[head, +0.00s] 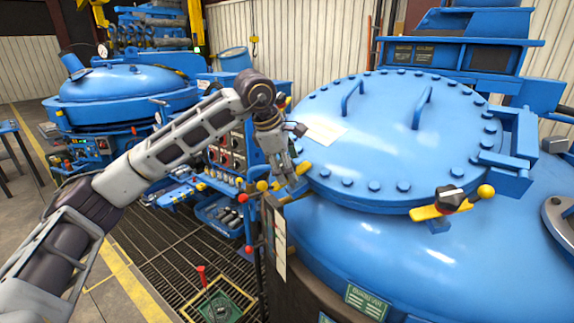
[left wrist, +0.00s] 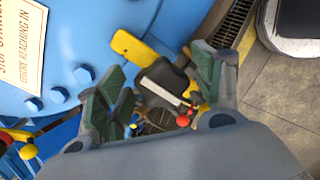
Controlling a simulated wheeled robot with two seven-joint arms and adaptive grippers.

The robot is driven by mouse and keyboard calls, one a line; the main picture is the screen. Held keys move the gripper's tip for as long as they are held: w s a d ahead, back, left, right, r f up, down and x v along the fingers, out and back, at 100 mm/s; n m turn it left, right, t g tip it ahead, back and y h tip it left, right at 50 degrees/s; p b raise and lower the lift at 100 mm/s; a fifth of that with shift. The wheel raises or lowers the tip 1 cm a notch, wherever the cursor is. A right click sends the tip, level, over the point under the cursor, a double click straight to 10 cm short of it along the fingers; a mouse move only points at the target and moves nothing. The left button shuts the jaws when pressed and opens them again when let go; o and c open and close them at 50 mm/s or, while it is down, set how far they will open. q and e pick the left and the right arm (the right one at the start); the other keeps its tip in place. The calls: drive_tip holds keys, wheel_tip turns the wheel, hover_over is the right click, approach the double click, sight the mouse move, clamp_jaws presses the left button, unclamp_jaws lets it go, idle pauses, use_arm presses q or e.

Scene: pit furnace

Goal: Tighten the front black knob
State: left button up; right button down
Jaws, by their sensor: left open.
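A black knob (head: 449,197) sits on a yellow clamp bar (head: 428,212) at the near edge of the blue lid (head: 350,95). My left gripper (head: 286,178) is at the lid's left edge, away from that knob, pointing down over another yellow clamp (head: 303,168). In the left wrist view, my open left gripper (left wrist: 160,88) has a dark knob (left wrist: 168,80) with a pale top bar between its fingers, beside a yellow bar (left wrist: 133,47). I cannot tell whether the fingers touch it. In the head view the gripper hides this knob. My right gripper is not in view.
The lid carries two blue handles (head: 352,97) and several bolts around its rim. A control panel (head: 225,155) and a blue bin (head: 220,213) stand left of the furnace. A second blue furnace (head: 130,82) is behind. Grating floor (head: 165,250) lies below.

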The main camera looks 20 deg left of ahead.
use_arm(q)
drive_tip(key=v, duration=1.2)
idle(0.6)
